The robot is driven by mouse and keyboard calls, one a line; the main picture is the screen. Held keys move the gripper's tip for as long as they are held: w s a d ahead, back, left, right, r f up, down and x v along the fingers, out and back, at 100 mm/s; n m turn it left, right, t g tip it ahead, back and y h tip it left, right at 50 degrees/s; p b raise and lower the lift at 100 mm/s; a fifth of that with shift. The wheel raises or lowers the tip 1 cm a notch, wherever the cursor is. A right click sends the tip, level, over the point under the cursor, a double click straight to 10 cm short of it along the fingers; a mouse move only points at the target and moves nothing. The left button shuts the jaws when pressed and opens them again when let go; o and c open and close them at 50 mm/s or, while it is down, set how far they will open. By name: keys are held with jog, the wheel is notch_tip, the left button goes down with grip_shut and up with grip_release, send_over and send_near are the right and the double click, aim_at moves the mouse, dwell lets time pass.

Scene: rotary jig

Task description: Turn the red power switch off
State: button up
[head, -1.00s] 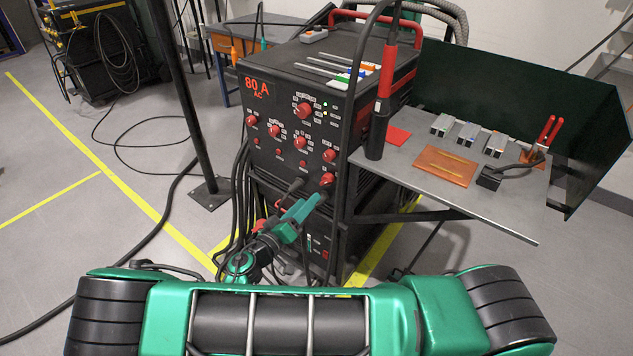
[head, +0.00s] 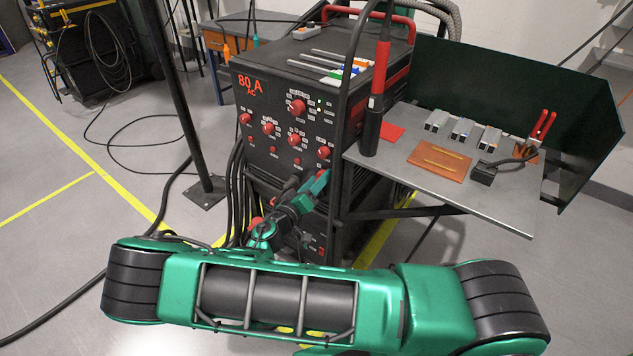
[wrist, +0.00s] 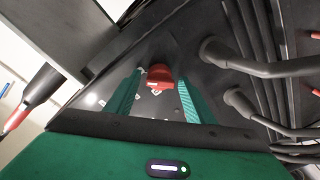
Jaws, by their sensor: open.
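A red knob-like switch (wrist: 160,76) shows in the wrist view, on the dark panel with small white labels around it. My gripper (wrist: 156,92) is open, with one green finger on each side of the red switch. I cannot tell whether the fingers touch it. In the head view my gripper (head: 319,181) is at the lower right of the front panel of the 80 A machine (head: 250,140) and hides the knob there. A small red part (head: 321,252) shows lower on the machine; I cannot tell its function.
Black cables (head: 237,190) hang beside the machine's front. A grey side table (head: 400,180) juts out on the right, with an orange block (head: 440,162) and a torch holder (head: 371,130). A dark post (head: 180,100) stands at the left.

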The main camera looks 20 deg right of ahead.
jog(key=shift+c, duration=0.4)
jog(key=c, duration=0.9)
jog(key=shift+a, duration=0.15)
